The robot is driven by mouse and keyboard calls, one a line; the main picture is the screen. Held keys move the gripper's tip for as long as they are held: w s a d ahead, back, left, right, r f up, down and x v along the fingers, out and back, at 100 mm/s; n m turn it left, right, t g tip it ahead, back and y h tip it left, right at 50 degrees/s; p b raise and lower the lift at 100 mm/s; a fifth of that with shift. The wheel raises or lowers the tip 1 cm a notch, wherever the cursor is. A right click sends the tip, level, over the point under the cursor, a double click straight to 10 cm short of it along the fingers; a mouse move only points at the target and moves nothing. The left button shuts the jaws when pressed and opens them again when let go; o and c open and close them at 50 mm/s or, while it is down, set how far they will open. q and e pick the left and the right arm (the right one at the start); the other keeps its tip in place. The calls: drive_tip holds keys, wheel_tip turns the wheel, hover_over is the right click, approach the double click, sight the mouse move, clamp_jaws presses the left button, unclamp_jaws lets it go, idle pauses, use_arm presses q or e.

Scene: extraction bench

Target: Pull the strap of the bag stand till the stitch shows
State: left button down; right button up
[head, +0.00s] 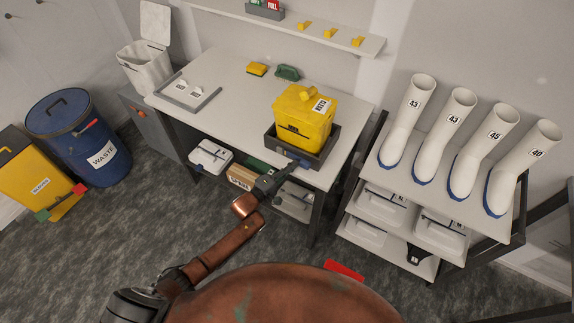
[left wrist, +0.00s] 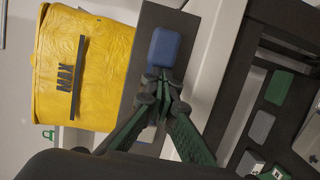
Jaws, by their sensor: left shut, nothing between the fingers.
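A yellow bag (head: 306,115) stands upright in a dark tray-like stand (head: 322,156) near the front edge of the white bench. In the left wrist view the yellow bag (left wrist: 85,65) fills the left side and bears the word MAX. A blue block or tab (left wrist: 165,46) sits on the dark front of the stand (left wrist: 150,20). My left gripper (left wrist: 160,86) is shut and empty, its tips close below the blue tab; I cannot tell whether they touch. In the head view the left gripper (head: 283,173) is at the stand's front. No strap or stitch can be made out clearly. My right gripper is not in view.
The white bench (head: 235,95) has free room left of the bag and holds a grey tray (head: 205,102) at the left. A rack with white boots (head: 405,125) stands on the right. A blue waste bin (head: 75,135) stands on the left. Boxes sit under the bench.

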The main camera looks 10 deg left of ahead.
use_arm(q)
drive_tip(key=shift+w+a, duration=0.1)
drive_tip(key=shift+a, duration=0.1)
drive_tip(key=a, duration=0.4)
drive_tip(key=shift+w+f, duration=0.15)
drive_tip(key=v, duration=0.9)
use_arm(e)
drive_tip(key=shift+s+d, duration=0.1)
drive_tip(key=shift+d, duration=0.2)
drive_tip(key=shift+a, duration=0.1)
